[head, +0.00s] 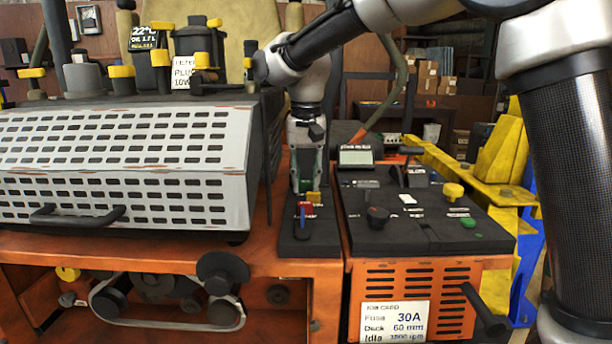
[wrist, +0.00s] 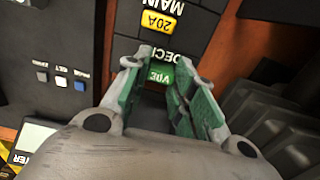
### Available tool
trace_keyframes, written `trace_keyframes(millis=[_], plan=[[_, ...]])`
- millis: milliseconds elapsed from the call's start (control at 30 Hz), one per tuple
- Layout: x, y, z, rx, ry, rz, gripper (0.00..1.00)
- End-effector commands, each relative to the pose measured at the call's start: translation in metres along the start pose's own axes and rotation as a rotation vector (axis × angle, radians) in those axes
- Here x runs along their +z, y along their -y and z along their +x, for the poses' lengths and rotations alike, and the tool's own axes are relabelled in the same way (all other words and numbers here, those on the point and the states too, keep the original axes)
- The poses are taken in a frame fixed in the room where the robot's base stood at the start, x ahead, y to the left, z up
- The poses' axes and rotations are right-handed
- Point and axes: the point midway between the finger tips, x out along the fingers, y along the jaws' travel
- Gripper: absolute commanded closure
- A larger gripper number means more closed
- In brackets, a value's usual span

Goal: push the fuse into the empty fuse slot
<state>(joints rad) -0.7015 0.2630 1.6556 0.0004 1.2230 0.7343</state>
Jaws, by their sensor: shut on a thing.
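The green fuse (wrist: 160,73), marked 30A and seen upside down, sits between the tips of my gripper (wrist: 158,70) in the wrist view. My gripper is shut on it, with a green-padded finger on either side. The fuse is just beside the DECK label (wrist: 160,54) on the black fuse panel (wrist: 196,38). The fingers and the fuse hide the slot, so I cannot tell how far in the fuse sits. In the head view my gripper (head: 304,186) points down at the back of the narrow black panel (head: 293,247); the fuse cannot be made out there.
A yellow 20A fuse (wrist: 157,21) sits by the MAIN label, close to the fingers. The control console (head: 425,235) is to the right, the perforated grey cover (head: 120,160) to the left.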

Motion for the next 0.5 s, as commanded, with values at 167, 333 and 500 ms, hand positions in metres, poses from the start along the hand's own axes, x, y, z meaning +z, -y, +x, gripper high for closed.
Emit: trace_keyframes(millis=[167, 333, 500], plan=[[0.0001, -0.0001, 0.0034, 0.000, 0.000, 0.000, 0.84], [0.0001, 0.0000, 0.0042, 0.000, 0.000, 0.000, 0.84], [0.0001, -0.0001, 0.0041, 0.000, 0.000, 0.000, 0.67]])
